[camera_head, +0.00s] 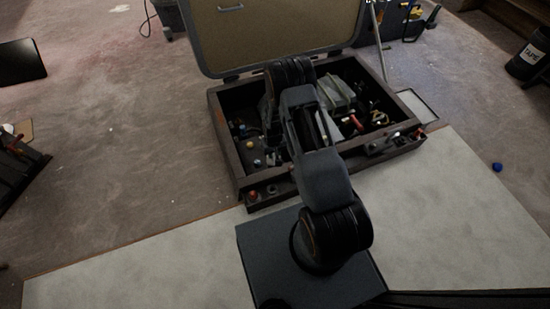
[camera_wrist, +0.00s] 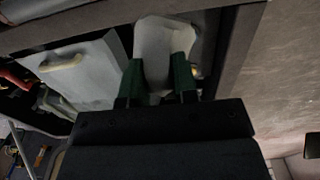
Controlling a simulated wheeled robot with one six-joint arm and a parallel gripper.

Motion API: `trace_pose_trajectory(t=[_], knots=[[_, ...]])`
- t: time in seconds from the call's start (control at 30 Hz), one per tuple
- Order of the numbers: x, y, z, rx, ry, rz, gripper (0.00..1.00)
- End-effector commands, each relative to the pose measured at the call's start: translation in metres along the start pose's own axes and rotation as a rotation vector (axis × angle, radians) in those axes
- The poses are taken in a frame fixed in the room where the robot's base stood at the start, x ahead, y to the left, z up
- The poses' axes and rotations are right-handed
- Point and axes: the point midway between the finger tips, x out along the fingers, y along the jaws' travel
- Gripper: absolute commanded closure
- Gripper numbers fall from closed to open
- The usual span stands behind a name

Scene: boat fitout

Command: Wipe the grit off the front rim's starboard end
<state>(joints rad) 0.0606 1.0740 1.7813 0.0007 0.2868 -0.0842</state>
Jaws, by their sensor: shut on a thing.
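The open dark box (camera_head: 222,125) stands in the middle of the head view with its lid raised behind it. Its front rim runs from the lower left, by a red knob (camera_head: 252,195), to the right end, where small metal and red parts (camera_head: 392,138) sit. I cannot make out grit on the rim. In the wrist view the green fingers of my gripper (camera_wrist: 156,78) are shut on a pale, flat, rounded piece (camera_wrist: 164,38); its kind is unclear. A dark rim strip (camera_wrist: 238,50) lies just right of it. In the head view my arm hides the gripper and the middle of the box.
The box holds several loose parts, including a grey block (camera_head: 338,92). The raised lid (camera_head: 275,35) blocks the back. A black canister (camera_head: 530,55) stands at the far right. The floor at left is mostly clear.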

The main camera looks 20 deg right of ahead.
Motion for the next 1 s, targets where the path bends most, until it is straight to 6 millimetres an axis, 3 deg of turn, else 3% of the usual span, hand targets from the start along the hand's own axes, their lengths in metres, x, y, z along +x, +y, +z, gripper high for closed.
trace_pose_trajectory(t=[0.13,1.0], knots=[[0.025,0.002,0.006,-0.001,0.0,0.0,0.92],[0.101,0.003,0.007,-0.001,0.001,0.0,0.92]])
